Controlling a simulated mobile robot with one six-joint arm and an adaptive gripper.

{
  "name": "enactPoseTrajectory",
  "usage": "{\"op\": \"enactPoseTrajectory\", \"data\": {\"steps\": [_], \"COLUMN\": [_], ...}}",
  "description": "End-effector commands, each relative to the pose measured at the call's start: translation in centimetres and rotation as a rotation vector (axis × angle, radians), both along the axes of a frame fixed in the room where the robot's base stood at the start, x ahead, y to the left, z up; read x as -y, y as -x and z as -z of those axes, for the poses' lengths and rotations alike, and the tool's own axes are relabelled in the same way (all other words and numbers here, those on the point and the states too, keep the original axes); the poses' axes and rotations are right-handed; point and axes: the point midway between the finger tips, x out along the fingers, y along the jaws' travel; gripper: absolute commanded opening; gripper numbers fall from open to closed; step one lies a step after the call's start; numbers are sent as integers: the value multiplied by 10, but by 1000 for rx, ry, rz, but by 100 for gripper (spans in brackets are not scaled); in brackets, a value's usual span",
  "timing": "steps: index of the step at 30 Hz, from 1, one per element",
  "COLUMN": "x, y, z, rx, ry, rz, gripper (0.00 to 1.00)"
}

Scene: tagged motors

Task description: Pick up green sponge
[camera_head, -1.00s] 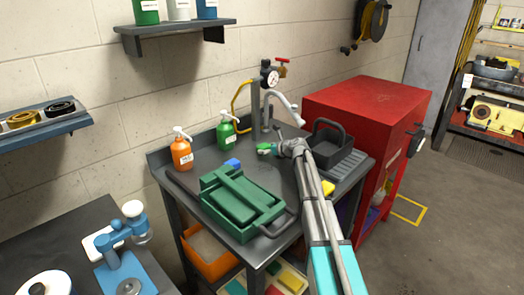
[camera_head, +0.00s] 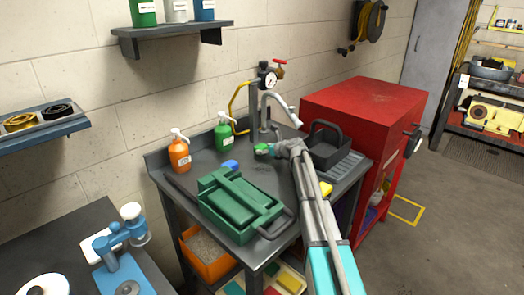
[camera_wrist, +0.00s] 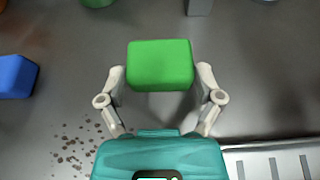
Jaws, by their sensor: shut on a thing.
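The green sponge (camera_wrist: 160,65) is a small bright green block. In the wrist view it sits between the two fingers of my gripper (camera_wrist: 160,82), which is shut on it from both sides. In the head view the sponge (camera_head: 262,150) shows at the tip of my gripper (camera_head: 267,151), over the grey worktop (camera_head: 272,181) in front of the faucet. I cannot tell whether it touches the worktop.
A blue block (camera_head: 231,164) lies left of the sponge. Green (camera_head: 223,134) and orange (camera_head: 180,155) pump bottles stand behind. A green toolbox-like container (camera_head: 240,205) fills the front left.

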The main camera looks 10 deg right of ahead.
Motion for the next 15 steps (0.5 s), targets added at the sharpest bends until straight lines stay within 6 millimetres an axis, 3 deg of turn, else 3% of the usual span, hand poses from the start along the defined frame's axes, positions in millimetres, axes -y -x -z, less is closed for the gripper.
{"op": "enactPoseTrajectory", "data": {"steps": [12,15], "x": [1,12], "y": [0,4], "z": [-34,-46], "rx": [0,0], "ry": [0,0], "rz": [1,3], "gripper": [59,59]}}
